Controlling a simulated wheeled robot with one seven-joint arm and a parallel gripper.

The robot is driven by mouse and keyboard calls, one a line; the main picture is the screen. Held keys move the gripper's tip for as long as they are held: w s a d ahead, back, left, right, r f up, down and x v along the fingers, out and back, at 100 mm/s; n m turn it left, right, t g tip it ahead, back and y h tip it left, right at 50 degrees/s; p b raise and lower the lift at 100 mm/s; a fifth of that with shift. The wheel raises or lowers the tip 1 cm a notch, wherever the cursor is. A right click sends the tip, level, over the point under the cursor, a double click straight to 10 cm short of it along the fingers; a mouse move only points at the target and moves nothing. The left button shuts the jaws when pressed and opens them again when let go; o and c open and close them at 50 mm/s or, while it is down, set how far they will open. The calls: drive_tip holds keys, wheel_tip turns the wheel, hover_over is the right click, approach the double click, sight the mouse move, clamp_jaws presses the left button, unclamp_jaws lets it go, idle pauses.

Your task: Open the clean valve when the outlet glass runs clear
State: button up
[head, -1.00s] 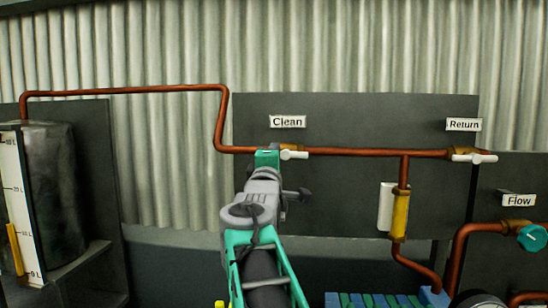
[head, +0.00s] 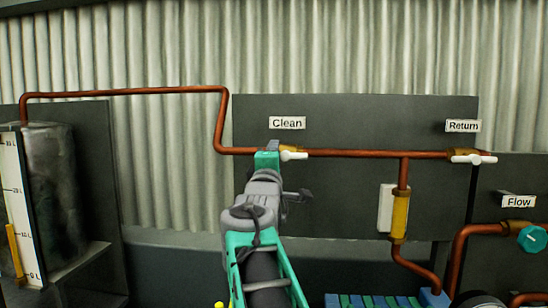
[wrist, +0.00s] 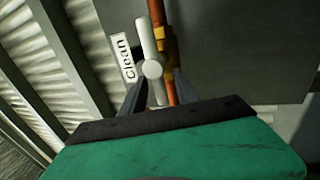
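The clean valve sits on the copper pipe under the "Clean" sign (head: 287,123). Its white lever (head: 293,155) lies along the pipe; the lever also shows in the wrist view (wrist: 145,35), roughly in line with the pipe. My gripper (head: 272,146) is at the left end of this valve. In the wrist view, its dark fingers (wrist: 160,92) stand apart on either side of the lever's lower end; contact cannot be told. The outlet glass (head: 400,214), on the vertical pipe before a white plate, looks amber-yellow; its clarity is hard to judge.
The "Return" valve (head: 473,159) has a white lever along the same pipe to the right. A teal "Flow" knob (head: 531,238) is lower right. A tank (head: 56,200) with a level scale stands left. A dark panel (head: 340,205) lies close behind the pipe.

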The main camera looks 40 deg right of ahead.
drive_tip(key=b+v, duration=0.2)
drive_tip(key=v, duration=0.5)
drive_tip(key=shift+s+a, duration=0.25)
drive_tip(key=shift+s, duration=0.05)
drive_tip(key=shift+f, duration=0.1)
